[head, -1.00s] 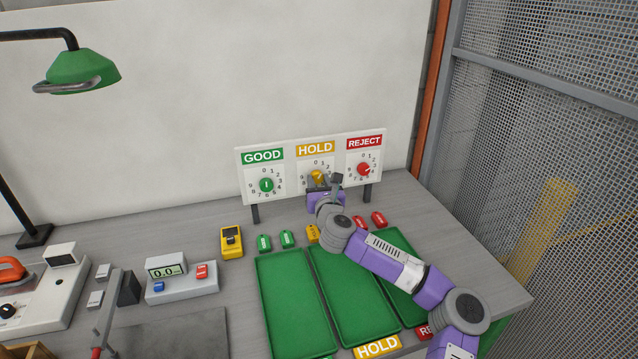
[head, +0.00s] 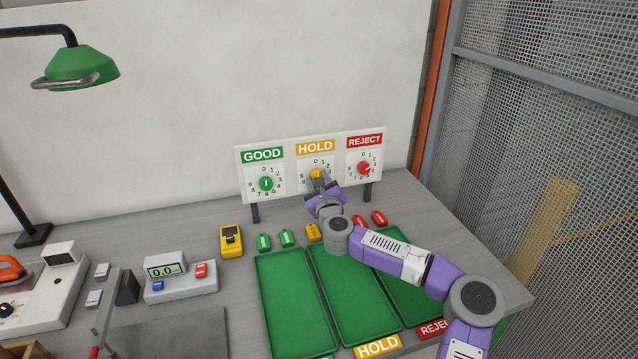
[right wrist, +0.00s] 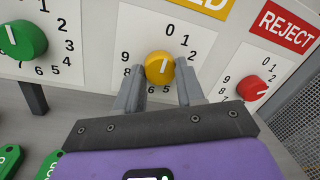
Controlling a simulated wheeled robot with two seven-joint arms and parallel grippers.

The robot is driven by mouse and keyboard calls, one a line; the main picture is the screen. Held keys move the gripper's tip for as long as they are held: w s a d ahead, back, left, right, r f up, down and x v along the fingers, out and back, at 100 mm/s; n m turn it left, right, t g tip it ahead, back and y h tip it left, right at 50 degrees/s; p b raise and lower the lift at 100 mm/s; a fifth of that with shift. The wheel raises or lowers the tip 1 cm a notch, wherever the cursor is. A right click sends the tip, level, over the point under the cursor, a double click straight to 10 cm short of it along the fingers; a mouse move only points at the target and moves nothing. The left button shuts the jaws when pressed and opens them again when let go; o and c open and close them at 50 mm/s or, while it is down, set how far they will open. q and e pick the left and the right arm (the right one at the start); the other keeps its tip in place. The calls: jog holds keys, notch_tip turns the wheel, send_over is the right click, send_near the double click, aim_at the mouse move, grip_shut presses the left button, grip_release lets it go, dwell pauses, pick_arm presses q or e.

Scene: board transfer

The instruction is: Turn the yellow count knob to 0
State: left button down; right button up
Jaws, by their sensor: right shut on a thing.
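The yellow count knob (head: 316,174) is on the HOLD dial of the white panel. My right gripper (head: 319,179) reaches the knob from below and in front. In the right wrist view its two fingers (right wrist: 160,77) lie on either side of the knob, shut on it. The fingers hide some lower numbers of the dial. My left gripper is not in view.
The green GOOD knob (head: 266,184) and red REJECT knob (head: 364,168) flank the yellow one closely. Green trays (head: 293,300) and several small coloured tags lie below the panel. A yellow device (head: 231,242) and a scale-like unit (head: 181,284) stand to the left.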

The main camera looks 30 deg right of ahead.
dwell(0.4)
jog(key=o, duration=1)
jog(key=v, duration=0.7)
jog(key=shift+s+p, duration=0.35)
jog(key=shift+p, duration=0.05)
